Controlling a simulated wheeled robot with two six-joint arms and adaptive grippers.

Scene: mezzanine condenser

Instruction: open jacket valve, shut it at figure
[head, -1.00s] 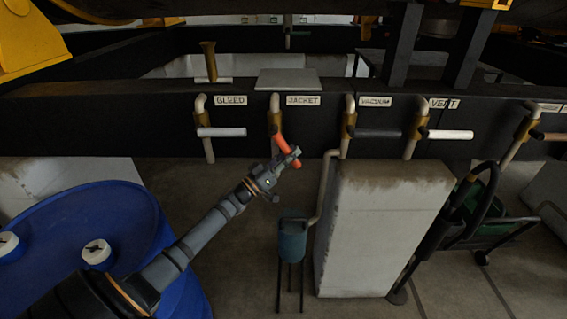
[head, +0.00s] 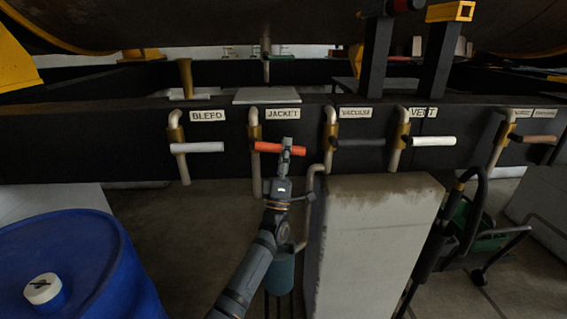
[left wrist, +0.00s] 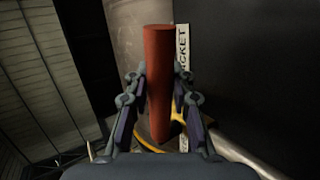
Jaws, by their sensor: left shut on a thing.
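The jacket valve's red-orange handle (head: 266,147) lies level, crosswise to its upright pipe, below the JACKET label (head: 282,113). My left gripper (head: 286,148) is shut on the handle to the right of the pipe. In the left wrist view the red handle (left wrist: 158,85) stands between the two fingers (left wrist: 158,95), and the JACKET label (left wrist: 183,45) is partly hidden behind it. The part of the handle between the fingers is covered in the head view. My right gripper is not in view.
Bleed (head: 197,147), vacuum (head: 360,142) and vent (head: 434,141) handles flank the jacket valve, all level. A blue-grey pot (head: 281,268) on thin legs stands below, partly behind my arm. A pale block (head: 370,240) is to its right, a blue drum (head: 75,265) at left.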

